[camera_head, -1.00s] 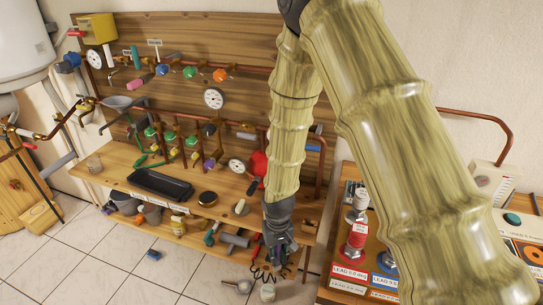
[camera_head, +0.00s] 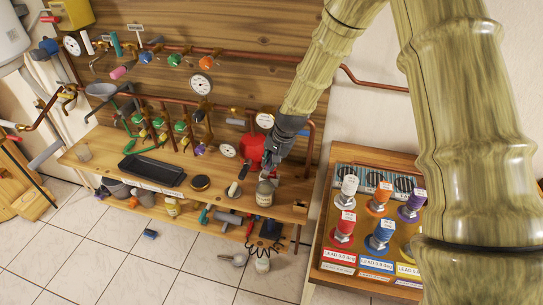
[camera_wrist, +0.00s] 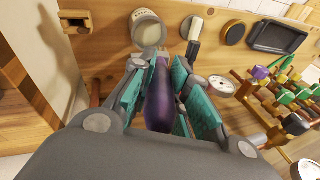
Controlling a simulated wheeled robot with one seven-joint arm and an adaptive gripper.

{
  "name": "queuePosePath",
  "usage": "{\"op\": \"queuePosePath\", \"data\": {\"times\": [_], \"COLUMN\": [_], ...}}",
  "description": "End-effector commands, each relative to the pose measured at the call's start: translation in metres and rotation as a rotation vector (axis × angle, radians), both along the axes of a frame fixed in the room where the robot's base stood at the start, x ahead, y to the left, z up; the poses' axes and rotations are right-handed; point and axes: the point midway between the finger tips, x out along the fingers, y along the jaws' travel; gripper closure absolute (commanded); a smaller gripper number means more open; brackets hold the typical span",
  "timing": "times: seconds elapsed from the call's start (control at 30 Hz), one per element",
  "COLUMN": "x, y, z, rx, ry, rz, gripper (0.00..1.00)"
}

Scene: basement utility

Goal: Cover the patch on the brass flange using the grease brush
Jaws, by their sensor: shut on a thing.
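My gripper (camera_head: 268,170) is just above the right part of the bench, behind the rim of a pale can (camera_head: 264,195). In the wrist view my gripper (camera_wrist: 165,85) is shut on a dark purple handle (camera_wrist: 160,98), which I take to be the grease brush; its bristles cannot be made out. The open can (camera_wrist: 149,32) stands just beyond the fingertips. A round, dark-rimmed disc with a brass-coloured top (camera_head: 200,183), possibly the brass flange, lies on the bench left of the can; it also shows in the wrist view (camera_wrist: 233,29). No patch can be made out.
A black tray (camera_head: 152,170) lies left on the bench. A black-and-white object (camera_head: 233,189) lies between disc and can. Pipes with coloured valves (camera_head: 180,126) and a red round part (camera_head: 250,150) stand behind. A box with coloured knobs (camera_head: 370,225) is at the right.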

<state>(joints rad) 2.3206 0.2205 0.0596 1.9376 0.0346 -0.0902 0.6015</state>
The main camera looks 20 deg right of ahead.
Motion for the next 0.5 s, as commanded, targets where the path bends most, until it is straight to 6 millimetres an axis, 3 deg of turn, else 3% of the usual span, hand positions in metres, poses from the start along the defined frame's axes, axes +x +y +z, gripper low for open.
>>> {"op": "queuePosePath", "data": {"times": [0.17,0.5], "x": [-0.001,0.002], "y": [-0.002,0.000], "z": [0.000,-0.029], "rx": [0.002,0.001], "ry": [-0.008,-0.003], "rz": [-0.008,-0.005], "gripper": [1.00,1.00]}}
